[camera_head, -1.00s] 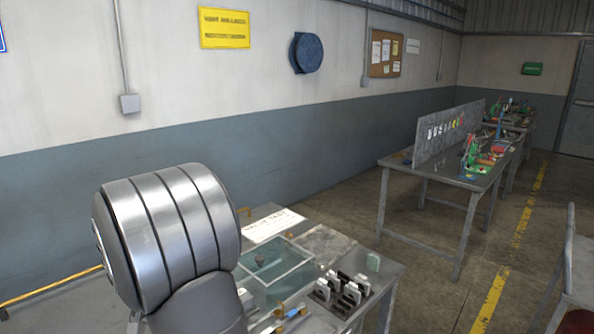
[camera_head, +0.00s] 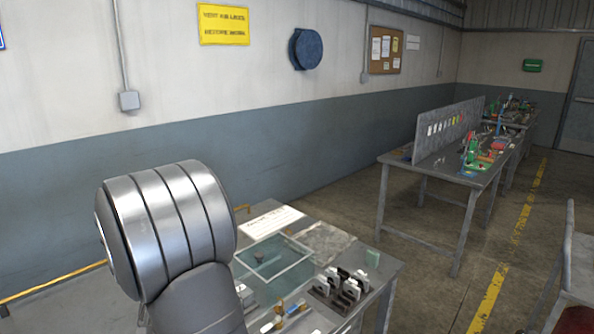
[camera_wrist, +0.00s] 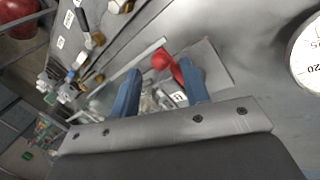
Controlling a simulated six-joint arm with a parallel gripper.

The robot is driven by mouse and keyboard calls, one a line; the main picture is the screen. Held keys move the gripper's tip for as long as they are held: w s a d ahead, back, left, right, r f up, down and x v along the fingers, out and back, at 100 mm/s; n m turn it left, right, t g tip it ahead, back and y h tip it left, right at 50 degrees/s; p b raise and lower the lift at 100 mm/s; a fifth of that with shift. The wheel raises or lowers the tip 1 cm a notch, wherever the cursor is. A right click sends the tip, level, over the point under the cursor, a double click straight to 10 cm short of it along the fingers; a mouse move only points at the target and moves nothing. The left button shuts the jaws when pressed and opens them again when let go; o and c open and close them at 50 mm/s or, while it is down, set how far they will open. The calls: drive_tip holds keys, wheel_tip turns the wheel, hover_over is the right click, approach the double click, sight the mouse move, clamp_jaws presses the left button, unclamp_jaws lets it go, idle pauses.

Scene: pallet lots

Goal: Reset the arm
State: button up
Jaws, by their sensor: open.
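My gripper (camera_wrist: 160,70) shows in the wrist view as two blue fingers standing apart, open, with nothing held between them. Beyond the fingertips, a red rounded part (camera_wrist: 162,60) lies near a flat grey plate (camera_wrist: 212,66) on the grey bench surface. I cannot tell how far the fingertips are above it. In the head view, the silver cylindrical link of my arm fills the lower left, and my gripper is out of sight there.
The near workbench holds a clear glass-like tray (camera_head: 270,262), a white label sheet (camera_head: 270,222) and a dark rack (camera_head: 338,290) with several pale pieces. A dial (camera_wrist: 308,50) is at the wrist view's right edge. Another bench (camera_head: 440,172) stands farther back, with open floor between.

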drive_tip(key=v, duration=1.5)
drive_tip(key=x, duration=1.7)
drive_tip(key=shift+f, duration=0.1)
drive_tip(key=shift+s+a+m+g, duration=0.25)
drive_tip(key=shift+a+m, duration=0.15)
drive_tip(key=shift+m, duration=0.3)
drive_tip(key=shift+s+a+m+g, duration=0.25)
drive_tip(key=shift+a+m, duration=0.1)
drive_tip(key=shift+m, duration=0.35)
drive_tip(key=o, duration=1)
drive_tip(key=shift+o, duration=1.4)
drive_tip(key=w+r+m+y, duration=0.3)
drive_tip(key=r+m, duration=0.7)
drive_tip(key=r, duration=0.7)
drive_tip(key=shift+a+y, duration=0.2)
drive_tip(key=shift+y, duration=0.1)
wheel_tip(320, 180, down, 10)
drive_tip(key=shift+r, duration=0.25)
drive_tip(key=shift+w+d, duration=0.1)
